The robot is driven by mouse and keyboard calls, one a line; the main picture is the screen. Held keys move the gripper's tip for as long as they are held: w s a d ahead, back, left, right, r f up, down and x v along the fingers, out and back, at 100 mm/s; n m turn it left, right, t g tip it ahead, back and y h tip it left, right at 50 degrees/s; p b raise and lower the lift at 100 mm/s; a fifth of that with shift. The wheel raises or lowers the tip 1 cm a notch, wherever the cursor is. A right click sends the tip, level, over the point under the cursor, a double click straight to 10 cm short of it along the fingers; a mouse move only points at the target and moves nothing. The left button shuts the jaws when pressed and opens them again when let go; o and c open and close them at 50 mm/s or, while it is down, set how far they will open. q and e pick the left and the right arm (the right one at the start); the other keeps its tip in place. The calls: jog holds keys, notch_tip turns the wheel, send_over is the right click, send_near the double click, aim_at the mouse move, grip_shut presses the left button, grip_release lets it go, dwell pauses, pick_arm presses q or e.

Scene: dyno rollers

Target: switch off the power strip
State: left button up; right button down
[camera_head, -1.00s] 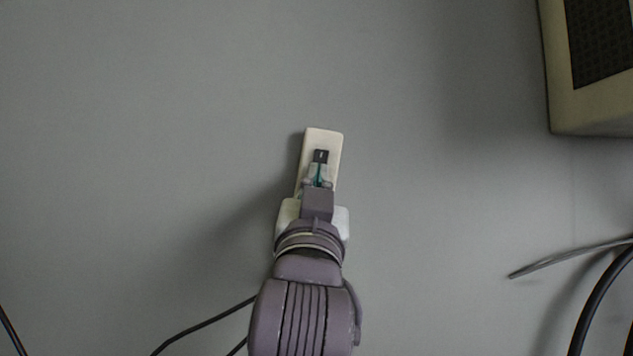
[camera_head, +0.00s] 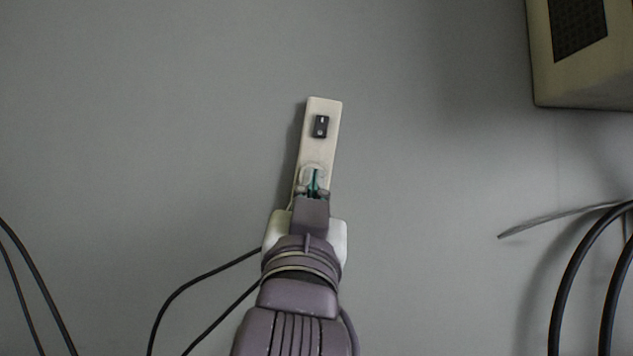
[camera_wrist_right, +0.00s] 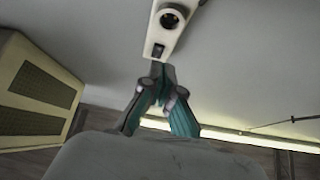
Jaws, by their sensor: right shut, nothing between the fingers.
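The white power strip (camera_head: 316,108) is on the grey wall in the middle of the head view. Its black rocker switch (camera_head: 320,126) shows uncovered near the strip's upper end. My right gripper (camera_head: 314,186) is in front of the strip's lower part, below the switch, shut and empty. In the right wrist view the strip (camera_wrist_right: 180,40) shows at the top, with a round socket and the dark switch (camera_wrist_right: 158,50) just beyond the closed fingertips (camera_wrist_right: 157,68). I cannot tell whether the fingers touch the strip. The switch's position is not clear. My left gripper is out of view.
A beige box with a dark grille (camera_head: 583,60) is at the upper right. Thick black cables (camera_head: 575,270) and a thin grey rod (camera_head: 545,219) are at the right. Dark cables (camera_head: 195,283) hang at the lower left. The wall around the strip is bare.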

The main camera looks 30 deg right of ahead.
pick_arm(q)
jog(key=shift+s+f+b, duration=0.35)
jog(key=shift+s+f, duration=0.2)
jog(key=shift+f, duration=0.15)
pick_arm(e)
jog(key=v, duration=0.2)
jog(key=shift+s+a+f, duration=0.1)
jog(key=shift+f, duration=0.15)
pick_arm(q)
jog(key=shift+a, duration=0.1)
pick_arm(e)
jog(key=shift+s+a, duration=0.1)
